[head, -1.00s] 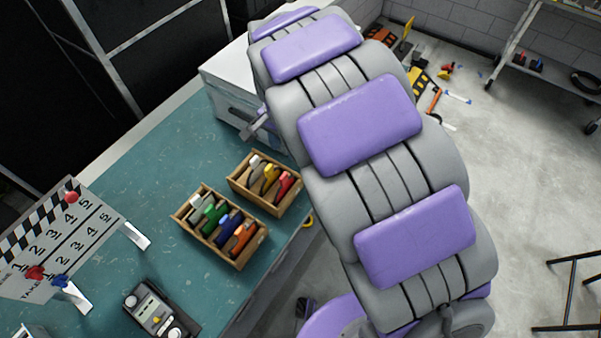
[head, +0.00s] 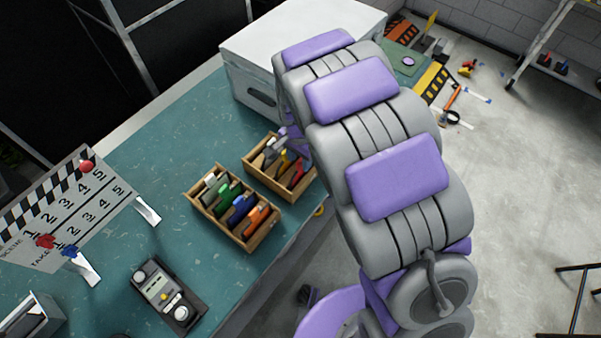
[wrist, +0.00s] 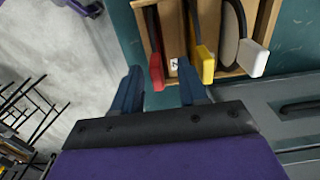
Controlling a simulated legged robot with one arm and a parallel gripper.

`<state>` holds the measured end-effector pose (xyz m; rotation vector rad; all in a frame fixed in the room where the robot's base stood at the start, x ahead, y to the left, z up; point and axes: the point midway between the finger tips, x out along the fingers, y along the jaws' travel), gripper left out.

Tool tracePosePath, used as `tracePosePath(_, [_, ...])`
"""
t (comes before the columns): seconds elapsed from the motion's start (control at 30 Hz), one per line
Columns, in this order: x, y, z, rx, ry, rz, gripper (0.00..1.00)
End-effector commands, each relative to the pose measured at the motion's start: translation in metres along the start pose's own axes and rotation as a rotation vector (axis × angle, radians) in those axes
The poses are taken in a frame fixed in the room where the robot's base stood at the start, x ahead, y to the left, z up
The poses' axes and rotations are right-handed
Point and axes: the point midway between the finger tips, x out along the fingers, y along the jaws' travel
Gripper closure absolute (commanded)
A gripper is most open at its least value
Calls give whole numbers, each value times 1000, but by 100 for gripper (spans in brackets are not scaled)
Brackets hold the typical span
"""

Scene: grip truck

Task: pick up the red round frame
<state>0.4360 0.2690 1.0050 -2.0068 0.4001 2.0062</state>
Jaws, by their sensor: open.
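The red round frame (wrist: 157,72) shows in the wrist view as a red handle end with a dark part running up from it, in the wooden box. Its round shape does not show clearly. In the head view, its red part (head: 297,174) is at the right end of the back box. My gripper (wrist: 160,84) is open, with its two blue fingers apart and the red end lying between them in the picture. Whether the fingers touch it, I cannot tell. In the head view, my gripper (head: 279,147) is over the back box, partly hidden by my arm.
Yellow (wrist: 203,64) and white (wrist: 252,58) handled pieces stand beside the red one in the back wooden box (head: 251,173). A second wooden box (head: 219,228) holds several coloured pieces. A grey case (head: 245,60), clapperboard (head: 65,215) and dark device (head: 167,293) are on the teal table.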

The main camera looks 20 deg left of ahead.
Motion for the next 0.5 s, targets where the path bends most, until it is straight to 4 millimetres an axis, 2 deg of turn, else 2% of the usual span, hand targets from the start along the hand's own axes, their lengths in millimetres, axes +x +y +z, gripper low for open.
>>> tracePosePath(0.23, [37, 6, 0, 1, -6, 0, 57])
tracePosePath(0.5, [40, 6, -1, 0, -3, -4, 57])
